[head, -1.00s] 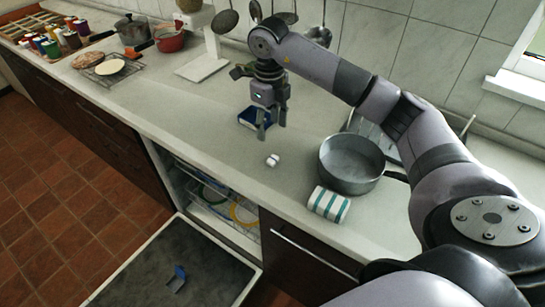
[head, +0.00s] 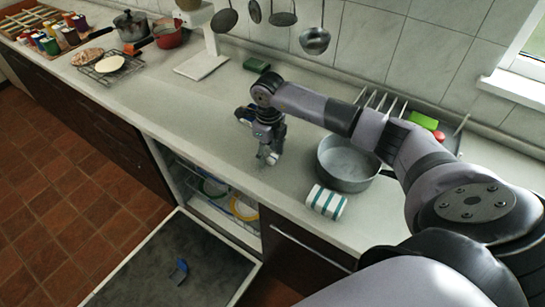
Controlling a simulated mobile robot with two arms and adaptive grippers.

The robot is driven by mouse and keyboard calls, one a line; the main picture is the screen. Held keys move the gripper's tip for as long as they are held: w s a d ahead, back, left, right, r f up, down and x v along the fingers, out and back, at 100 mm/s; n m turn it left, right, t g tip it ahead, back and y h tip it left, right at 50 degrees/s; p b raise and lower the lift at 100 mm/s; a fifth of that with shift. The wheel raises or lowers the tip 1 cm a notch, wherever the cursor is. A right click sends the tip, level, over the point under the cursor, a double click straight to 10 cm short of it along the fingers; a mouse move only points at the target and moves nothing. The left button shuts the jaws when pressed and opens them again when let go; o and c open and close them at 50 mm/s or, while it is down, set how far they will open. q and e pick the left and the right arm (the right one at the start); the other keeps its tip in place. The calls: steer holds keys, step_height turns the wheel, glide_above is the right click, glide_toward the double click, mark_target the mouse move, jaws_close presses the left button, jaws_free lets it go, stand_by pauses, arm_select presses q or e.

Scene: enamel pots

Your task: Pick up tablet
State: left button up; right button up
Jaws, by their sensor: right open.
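The tablet (head: 272,159) is a small white piece on the light worktop, left of the grey pot. In the head view it is partly covered by my right gripper (head: 268,155). The right gripper points down with its fingertips at the tablet; it is open. Whether the fingers touch the tablet cannot be told. My left gripper is not in view.
A grey pot (head: 345,163) and a striped cloth roll (head: 326,202) are to the right. Below, an open dishwasher door (head: 140,272) has a blue flap (head: 181,267).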

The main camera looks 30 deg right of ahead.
steer(key=c, duration=0.9)
